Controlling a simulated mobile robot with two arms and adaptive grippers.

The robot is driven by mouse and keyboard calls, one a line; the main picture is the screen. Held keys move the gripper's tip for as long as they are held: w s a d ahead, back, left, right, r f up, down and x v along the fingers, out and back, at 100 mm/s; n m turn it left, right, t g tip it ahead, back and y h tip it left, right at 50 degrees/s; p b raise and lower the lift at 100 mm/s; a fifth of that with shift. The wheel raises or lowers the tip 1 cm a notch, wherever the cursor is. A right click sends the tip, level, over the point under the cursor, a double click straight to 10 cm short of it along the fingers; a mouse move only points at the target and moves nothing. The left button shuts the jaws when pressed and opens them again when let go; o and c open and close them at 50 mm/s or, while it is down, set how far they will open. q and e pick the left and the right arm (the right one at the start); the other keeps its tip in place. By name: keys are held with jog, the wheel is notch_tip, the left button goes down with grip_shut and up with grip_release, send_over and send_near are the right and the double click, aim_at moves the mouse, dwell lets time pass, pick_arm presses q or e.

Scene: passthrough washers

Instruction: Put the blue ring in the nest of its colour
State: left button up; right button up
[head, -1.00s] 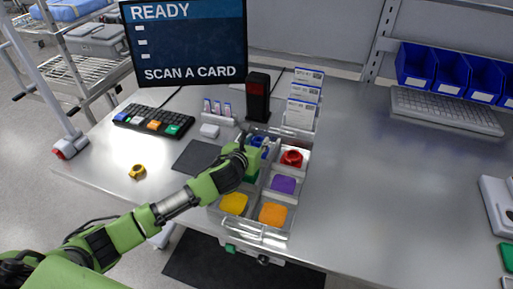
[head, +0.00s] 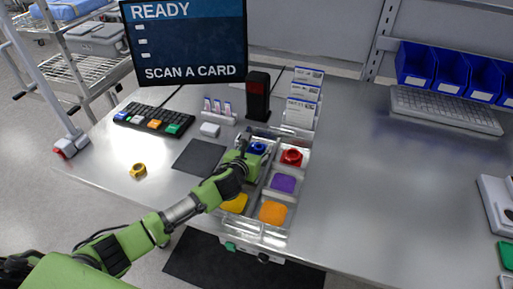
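The blue ring (head: 257,148) is in the back left compartment of the clear tray (head: 262,232). Any blue pad under it cannot be told apart from it. My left gripper (head: 246,143) is just left of the blue ring, over the tray's left side. Its fingertips are small and partly hidden, so I cannot tell whether they touch the ring or are open or shut. The gripper and wrist hide most of the middle left compartment. My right gripper is not in view.
A red ring (head: 291,157) sits in the back right compartment. Purple (head: 283,183), orange (head: 272,212) and yellow (head: 235,203) pads fill others. A yellow ring (head: 138,170) lies on the table at left. A dark card reader (head: 258,96) stands behind the tray.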

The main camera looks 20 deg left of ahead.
pick_arm(q)
jog(key=shift+r, duration=0.2)
jog(key=v, duration=1.2)
jog(key=shift+f+b, duration=0.1)
jog(key=shift+b, duration=0.25)
